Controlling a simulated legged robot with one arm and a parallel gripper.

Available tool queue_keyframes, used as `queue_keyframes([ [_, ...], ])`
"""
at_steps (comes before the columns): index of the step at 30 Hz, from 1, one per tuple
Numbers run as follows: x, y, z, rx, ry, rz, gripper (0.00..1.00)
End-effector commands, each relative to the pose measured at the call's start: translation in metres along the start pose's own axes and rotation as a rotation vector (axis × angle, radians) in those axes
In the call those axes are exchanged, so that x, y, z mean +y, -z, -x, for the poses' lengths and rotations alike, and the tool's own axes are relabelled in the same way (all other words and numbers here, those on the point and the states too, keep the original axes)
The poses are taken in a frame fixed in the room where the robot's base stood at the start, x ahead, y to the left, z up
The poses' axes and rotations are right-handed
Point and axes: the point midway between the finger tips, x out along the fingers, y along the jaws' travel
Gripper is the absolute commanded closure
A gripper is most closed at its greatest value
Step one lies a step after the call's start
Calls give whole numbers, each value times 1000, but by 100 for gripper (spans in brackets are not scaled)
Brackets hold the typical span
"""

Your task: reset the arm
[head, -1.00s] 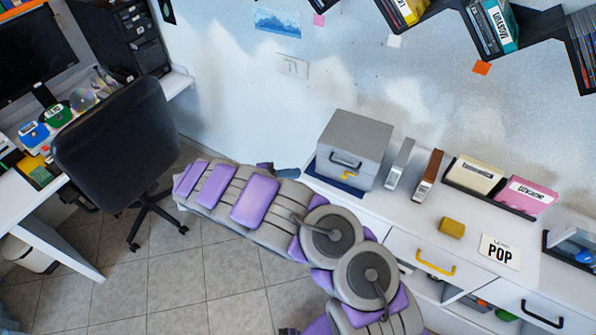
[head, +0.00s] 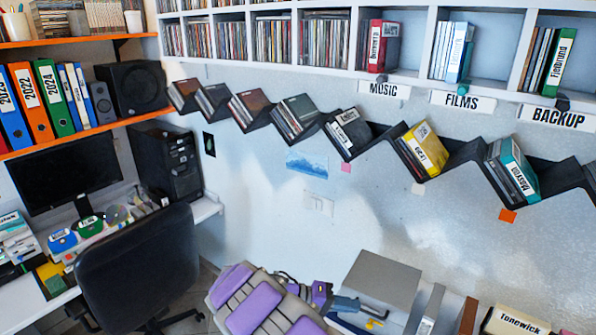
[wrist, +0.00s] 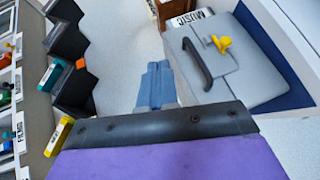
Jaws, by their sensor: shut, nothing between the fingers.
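My arm, grey with purple pads, rises from the bottom of the head view. My gripper (head: 345,304) is at its end, just left of the grey box (head: 383,282) on the white counter, with its blue-grey fingers closed and empty. In the wrist view my gripper (wrist: 158,68) shows as two blue-grey fingers side by side, pointing at pale wall. The grey box (wrist: 225,62) with a dark handle and a yellow key-like piece (wrist: 219,44) is to their right there. Whether the fingers touch the box cannot be told.
A black zigzag shelf (head: 375,136) with disc cases runs along the wall. White cubbies labelled MUSIC (head: 384,90), FILMS and BACKUP are above it. A black chair (head: 140,265) and a desk with a monitor (head: 66,172) stand at left. The wall between shelf and counter is open.

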Motion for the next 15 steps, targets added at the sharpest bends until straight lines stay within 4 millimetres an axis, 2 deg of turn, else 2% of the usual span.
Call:
queue_keyframes([
  [1,19,-6,-10,-40,16,-4,100],
  [6,67,-36,-37,-167,94,15,100],
  [15,125,-105,-67,-338,306,46,100],
])
